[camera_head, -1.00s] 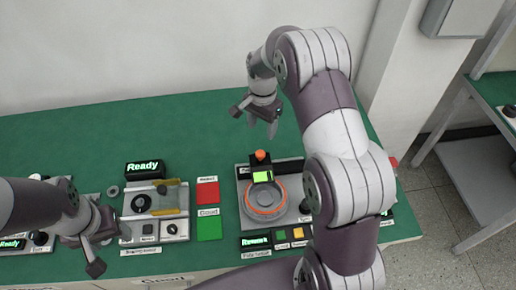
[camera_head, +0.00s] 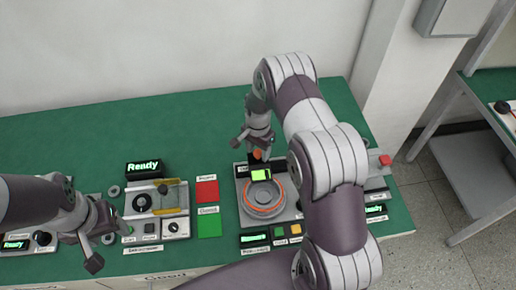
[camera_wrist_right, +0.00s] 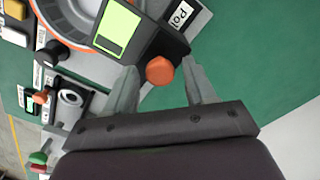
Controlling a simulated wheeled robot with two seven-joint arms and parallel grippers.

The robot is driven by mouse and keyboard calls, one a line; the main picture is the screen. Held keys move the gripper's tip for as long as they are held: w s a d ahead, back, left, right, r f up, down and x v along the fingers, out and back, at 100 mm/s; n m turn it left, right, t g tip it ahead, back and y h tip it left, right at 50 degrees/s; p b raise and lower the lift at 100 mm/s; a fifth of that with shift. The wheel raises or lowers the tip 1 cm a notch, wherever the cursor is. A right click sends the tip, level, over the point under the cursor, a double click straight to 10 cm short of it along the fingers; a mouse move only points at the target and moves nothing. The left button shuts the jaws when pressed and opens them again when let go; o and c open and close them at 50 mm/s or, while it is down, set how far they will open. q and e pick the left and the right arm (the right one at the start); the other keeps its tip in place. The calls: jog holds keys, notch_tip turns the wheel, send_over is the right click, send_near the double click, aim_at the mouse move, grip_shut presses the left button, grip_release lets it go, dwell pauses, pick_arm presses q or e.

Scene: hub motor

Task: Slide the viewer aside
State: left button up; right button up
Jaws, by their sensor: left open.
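The viewer (camera_head: 261,174) is a black block with a bright green screen and an orange knob (camera_wrist_right: 160,70). It stands over the back of a round grey motor (camera_head: 264,207) with an orange ring. In the right wrist view the viewer (camera_wrist_right: 140,30) is ahead of the fingers. My right gripper (camera_wrist_right: 160,78) is open, with the knob between its fingertips and a gap visible on each side. In the head view the right gripper (camera_head: 252,145) is just above and behind the viewer. My left gripper (camera_head: 103,250) is open and empty at the lower left, near the left station.
A station with a "Ready" display (camera_head: 144,168) stands left of centre. Red (camera_head: 206,190) and green (camera_head: 209,226) pads lie between the stations. A red button (camera_head: 385,160) stands at the right edge. The back of the green table (camera_head: 120,120) is clear.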

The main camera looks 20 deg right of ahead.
grip_shut()
jog(key=s+d+b, duration=0.1)
jog(key=s+d, duration=0.1)
jog(key=d, duration=0.8)
jog(key=shift+s+d+b, duration=0.3)
jog(key=shift+d+b, duration=0.05)
jog(key=shift+d, duration=0.05)
jog(key=shift+o, duration=0.7)
grip_release()
jog(key=shift+d, duration=0.15)
jog(key=shift+o, duration=0.5)
jog(key=shift+s+d, duration=0.1)
jog(key=shift+s, duration=0.1)
jog(key=shift+r, duration=0.1)
notch_tip(320, 180, up, 12)
jog(key=b, duration=0.3)
jog(key=shift+r, duration=0.25)
